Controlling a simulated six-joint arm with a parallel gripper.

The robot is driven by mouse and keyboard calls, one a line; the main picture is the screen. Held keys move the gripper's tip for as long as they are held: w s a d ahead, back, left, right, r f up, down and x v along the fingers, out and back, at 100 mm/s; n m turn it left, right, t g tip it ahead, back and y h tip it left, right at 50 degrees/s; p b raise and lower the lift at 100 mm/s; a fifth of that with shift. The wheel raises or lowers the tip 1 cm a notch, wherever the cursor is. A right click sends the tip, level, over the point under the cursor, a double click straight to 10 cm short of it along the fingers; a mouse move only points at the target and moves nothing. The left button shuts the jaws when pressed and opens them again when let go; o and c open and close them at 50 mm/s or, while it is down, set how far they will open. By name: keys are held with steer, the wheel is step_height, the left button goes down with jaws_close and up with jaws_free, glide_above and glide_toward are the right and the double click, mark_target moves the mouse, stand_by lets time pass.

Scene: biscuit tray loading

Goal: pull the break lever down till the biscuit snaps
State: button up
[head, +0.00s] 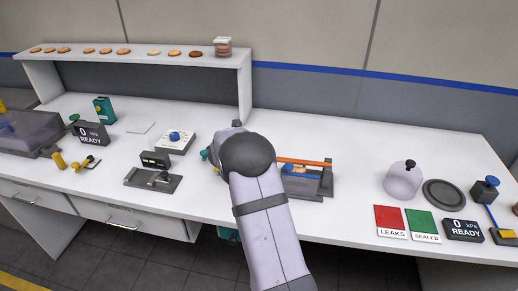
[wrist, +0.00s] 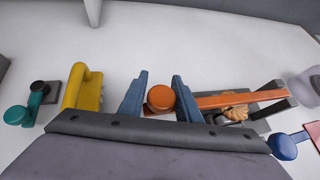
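The orange break lever (wrist: 240,99) runs right from its round orange knob (wrist: 160,98) to a dark bracket in the wrist view. In the head view the lever (head: 303,161) lies nearly level over the grey and blue break fixture (head: 302,185). My gripper (wrist: 160,76) is open, with its blue fingers on either side of the knob; contact with the knob cannot be made out. In the head view my arm hides the fingers and the knob.
A yellow handle (wrist: 83,88) and a teal knob (wrist: 17,115) stand left of my fingers. A dial box (head: 175,142) is left of my arm. A clear dome (head: 402,180) and red and green pads are to the right. The table behind the fixture is clear.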

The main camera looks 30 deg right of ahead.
steer(key=shift+s+f, duration=0.1)
steer(key=shift+f, duration=0.35)
steer(key=shift+s, duration=0.1)
steer(key=shift+r, duration=0.1)
steer(key=shift+a+r+b, duration=0.25)
steer(key=shift+a+b, duration=0.1)
steer(key=v, duration=0.3)
steer(key=b+v, duration=0.1)
steer(key=v, duration=0.2)
steer(key=shift+a+r, duration=0.15)
steer(key=shift+r, duration=0.35)
